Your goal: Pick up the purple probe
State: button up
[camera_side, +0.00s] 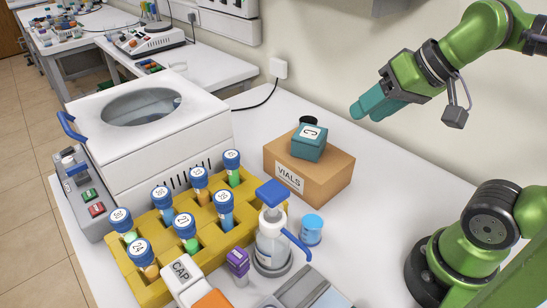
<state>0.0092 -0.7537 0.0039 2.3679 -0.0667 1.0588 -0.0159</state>
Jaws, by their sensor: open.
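The purple probe (238,261) appears as a small purple-topped piece with a pale lower part. It stands upright on the white table, between the yellow vial rack and the pump bottle. My gripper (367,109) is at the upper right, in the air above and behind the cardboard box. Its teal fingers point left and down. It is open, with nothing seen between the fingers, and it is well apart from the purple probe. The lower end of the probe is partly hidden by nearby things.
A yellow rack (166,238) holds several blue-capped vials. A pump bottle (271,241) with a blue handle and a blue-lidded jar (312,229) stand right of the probe. A CAP block (181,273) is at left. A VIALS box (335,181) bears a teal cube (309,148). A white centrifuge (180,130) stands behind.

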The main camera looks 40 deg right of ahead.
jog(key=w+a+r+n+g, duration=0.2)
jog(key=w+a+r+g, duration=0.15)
jog(key=a, duration=0.25)
jog(key=n+g+h, duration=0.2)
jog(key=n+g, duration=0.2)
send_over(237, 254)
notch_tip(237, 254, down, 3)
notch_tip(237, 254, down, 20)
jog(key=shift+r, duration=0.1)
jog(key=shift+f, duration=3.45)
jog(key=c, duration=0.8)
jog(key=shift+r, duration=0.1)
